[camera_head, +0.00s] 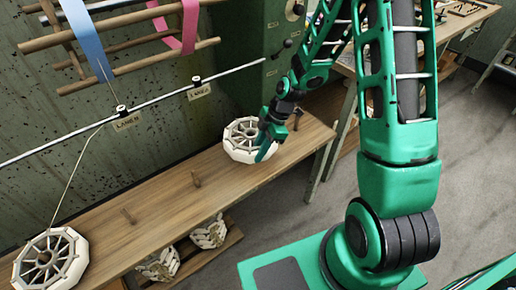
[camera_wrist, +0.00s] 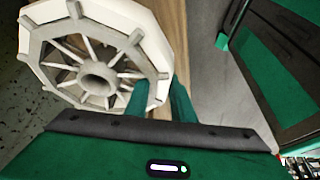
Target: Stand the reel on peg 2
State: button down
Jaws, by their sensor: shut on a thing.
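A pale, many-sided reel with spokes and a round hub (camera_head: 240,150) is at the far right part of the wooden bench (camera_head: 160,200). It fills the upper left of the wrist view (camera_wrist: 97,78). My green gripper (camera_head: 265,150) is shut on the reel's rim at its near right side; the fingers (camera_wrist: 158,100) show in the wrist view. I cannot tell whether the reel touches the bench.
Another reel (camera_head: 50,262) with a thread sits at the bench's left end. A metal rod (camera_head: 150,107) with lane tags and a wooden frame with blue and pink bands (camera_head: 130,65) are above the bench. Crumpled pale pieces (camera_head: 209,232) lie on a lower shelf.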

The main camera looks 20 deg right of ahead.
jog(key=shift+f, duration=2.8)
jog(key=c, duration=1.4)
grip_release()
jog(key=shift+c, duration=0.2)
